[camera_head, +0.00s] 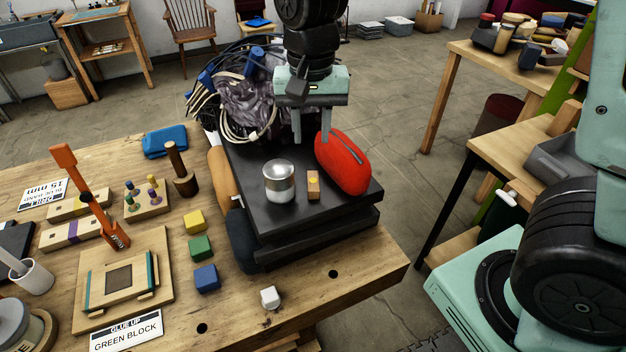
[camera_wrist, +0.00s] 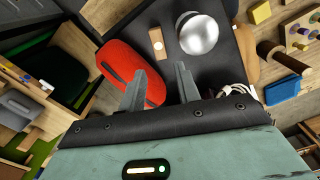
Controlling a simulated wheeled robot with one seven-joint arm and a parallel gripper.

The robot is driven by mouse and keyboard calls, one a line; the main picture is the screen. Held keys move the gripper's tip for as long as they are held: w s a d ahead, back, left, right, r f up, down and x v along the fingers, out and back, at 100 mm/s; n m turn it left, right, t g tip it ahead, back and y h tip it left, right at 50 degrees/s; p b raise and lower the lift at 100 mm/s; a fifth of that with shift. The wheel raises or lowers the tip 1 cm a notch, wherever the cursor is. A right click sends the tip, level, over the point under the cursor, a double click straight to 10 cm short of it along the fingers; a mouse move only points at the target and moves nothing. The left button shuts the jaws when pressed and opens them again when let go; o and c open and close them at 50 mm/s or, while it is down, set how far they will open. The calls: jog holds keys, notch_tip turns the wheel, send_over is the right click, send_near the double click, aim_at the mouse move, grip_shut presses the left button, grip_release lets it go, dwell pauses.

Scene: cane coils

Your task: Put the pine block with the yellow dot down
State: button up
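The pine block with the yellow dot (camera_head: 313,187) rests on the black platform (camera_head: 262,213), between a silver-and-white round container (camera_head: 279,183) and a red zipped case (camera_head: 343,162). My gripper (camera_head: 311,137) is above the platform, behind the block in the head view. Its two fingers are apart with nothing between them. In the wrist view, the block (camera_wrist: 157,46) lies beyond the open fingertips (camera_wrist: 160,80), apart from them. The red case (camera_wrist: 131,72) is close by the left finger there, and I cannot tell whether they touch.
Cables and a grey plastic bag (camera_head: 250,100) crowd the platform's back left. Yellow (camera_head: 195,222), green (camera_head: 201,247) and blue (camera_head: 207,278) blocks stand on the wooden bench (camera_head: 345,298). A wooden jig (camera_head: 125,279) and a GREEN BLOCK sign (camera_head: 126,331) lie left. The bench's front right is mostly clear.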

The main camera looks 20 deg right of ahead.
jog(key=p, duration=0.1)
send_over(314, 180)
jog(key=f, duration=0.6)
jog(key=shift+a+f, duration=0.15)
jog(key=shift+a, duration=0.05)
jog(key=shift+d+f+p, duration=0.15)
jog(key=shift+f+p, duration=1)
jog(key=shift+f, duration=1.55)
grip_shut()
